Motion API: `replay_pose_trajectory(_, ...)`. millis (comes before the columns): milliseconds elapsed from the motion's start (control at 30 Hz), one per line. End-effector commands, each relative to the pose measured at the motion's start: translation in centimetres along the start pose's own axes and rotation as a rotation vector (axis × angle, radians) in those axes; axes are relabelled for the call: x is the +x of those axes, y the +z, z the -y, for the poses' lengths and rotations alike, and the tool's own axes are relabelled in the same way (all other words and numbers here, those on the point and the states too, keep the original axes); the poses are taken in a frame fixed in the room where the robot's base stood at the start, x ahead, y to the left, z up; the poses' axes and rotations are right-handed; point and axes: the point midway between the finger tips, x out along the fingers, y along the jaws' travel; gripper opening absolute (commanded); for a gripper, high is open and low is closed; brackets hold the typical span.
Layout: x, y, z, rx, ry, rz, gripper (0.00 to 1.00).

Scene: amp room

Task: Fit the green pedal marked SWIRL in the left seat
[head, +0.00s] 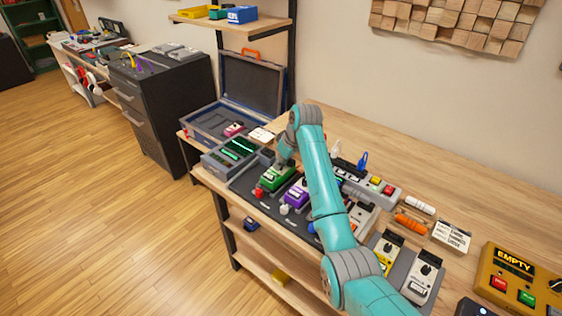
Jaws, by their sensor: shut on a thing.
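The green pedal (272,180) is at the left part of the dark pedalboard (240,186). My gripper (284,166) is above its back end and shut on it, with the arm reaching in from the lower right. I cannot tell whether the pedal rests fully on the board or is slightly above it. Its lettering is too small to read. A purple pedal (296,194) stands just to its right. A red knob-like piece (259,192) is at its front left. My arm hides part of the board to the right.
A grey box with green lit strips (231,153) stands close left of the board. An open case (205,122) lies behind it with a pink pedal (234,129). Yellow (384,254) and white (424,275) pedals stand right of my arm. The bench behind is partly clear.

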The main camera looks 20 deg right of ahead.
Motion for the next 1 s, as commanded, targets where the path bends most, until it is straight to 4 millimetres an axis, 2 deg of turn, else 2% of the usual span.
replay_pose_trajectory(1000,0.58,0.20,-0.02,-0.001,0.001,-0.001,0.00)
